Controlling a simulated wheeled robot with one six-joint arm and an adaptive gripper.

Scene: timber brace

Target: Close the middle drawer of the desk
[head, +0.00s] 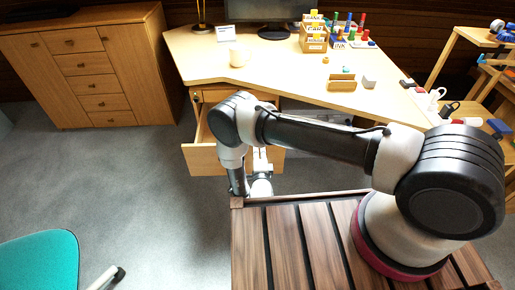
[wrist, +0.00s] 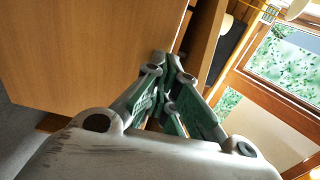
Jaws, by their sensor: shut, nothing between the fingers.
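The desk (head: 290,75) has a pale wooden top. Below its left part, a drawer (head: 203,160) is pulled out under a closed upper drawer (head: 215,95); it looks like the middle one. My arm covers much of it. My gripper (head: 261,160) is low, at the right part of the pulled-out drawer's front, and mostly hidden behind the arm. In the wrist view, my gripper (wrist: 168,65) has its fingers together and empty, beside a large wooden panel (wrist: 85,50). I cannot tell whether it touches the panel.
A wooden cabinet (head: 90,70) stands at the back left. A teal chair (head: 40,262) is at the front left. The grey floor (head: 130,180) between them is clear. A slatted wooden surface (head: 285,245) lies below my arm. Shelves (head: 470,75) stand at the right.

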